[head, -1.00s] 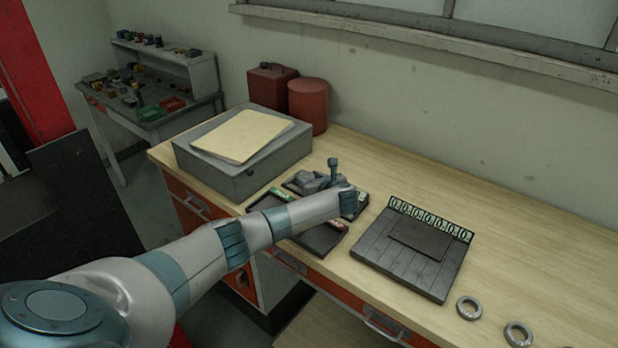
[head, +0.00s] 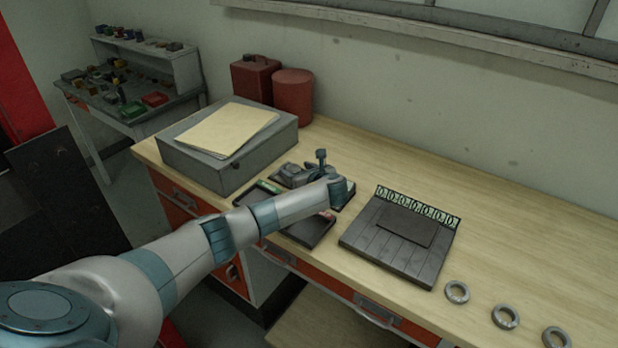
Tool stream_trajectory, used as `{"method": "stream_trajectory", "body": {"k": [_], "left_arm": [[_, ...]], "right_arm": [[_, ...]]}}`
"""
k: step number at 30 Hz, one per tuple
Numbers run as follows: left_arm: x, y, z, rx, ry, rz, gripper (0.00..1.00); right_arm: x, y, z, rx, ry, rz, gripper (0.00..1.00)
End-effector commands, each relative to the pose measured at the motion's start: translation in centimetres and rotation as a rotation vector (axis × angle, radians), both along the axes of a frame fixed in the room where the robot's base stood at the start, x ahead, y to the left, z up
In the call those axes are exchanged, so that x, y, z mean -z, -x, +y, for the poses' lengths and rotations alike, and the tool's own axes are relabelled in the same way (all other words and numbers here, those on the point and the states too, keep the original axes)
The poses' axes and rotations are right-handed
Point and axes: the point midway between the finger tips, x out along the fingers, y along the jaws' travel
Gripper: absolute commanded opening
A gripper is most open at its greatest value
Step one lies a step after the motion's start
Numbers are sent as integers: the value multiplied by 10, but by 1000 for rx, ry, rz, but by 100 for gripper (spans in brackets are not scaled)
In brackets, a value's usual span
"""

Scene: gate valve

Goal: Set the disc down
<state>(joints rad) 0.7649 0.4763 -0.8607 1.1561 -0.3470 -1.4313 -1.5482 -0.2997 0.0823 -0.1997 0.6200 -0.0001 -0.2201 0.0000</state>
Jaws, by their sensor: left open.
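My left gripper (head: 334,186) is at the tray on the workbench, at the end of my arm coming in from the left. Its jaws are open, but the arm's end largely hides the fingers. Beside it, a grey valve-like part (head: 294,174) with an upright stem (head: 320,159) sits at the back of a dark tray (head: 306,233). I cannot make out a disc there; the wrist covers part of that area. My right gripper is not in view.
A dark slatted board (head: 365,248) with a row of numbered marks stands right of the arm. Several grey rings (head: 457,292) lie at the right. A grey box (head: 213,166) with papers and red canisters (head: 292,98) stand behind. The bench's back right is clear.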

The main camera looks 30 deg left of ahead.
Motion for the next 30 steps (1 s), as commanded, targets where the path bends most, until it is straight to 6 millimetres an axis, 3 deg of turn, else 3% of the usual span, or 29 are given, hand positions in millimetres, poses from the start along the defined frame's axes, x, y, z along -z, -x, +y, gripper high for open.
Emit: {"method": "stream_trajectory", "body": {"k": [18, 30], "left_arm": [[-34, 45, -72, 2, 2, -3, 59], [-41, 53, -83, 0, 0, -1, 59]], "right_arm": [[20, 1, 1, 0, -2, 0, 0], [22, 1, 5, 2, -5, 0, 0]]}}
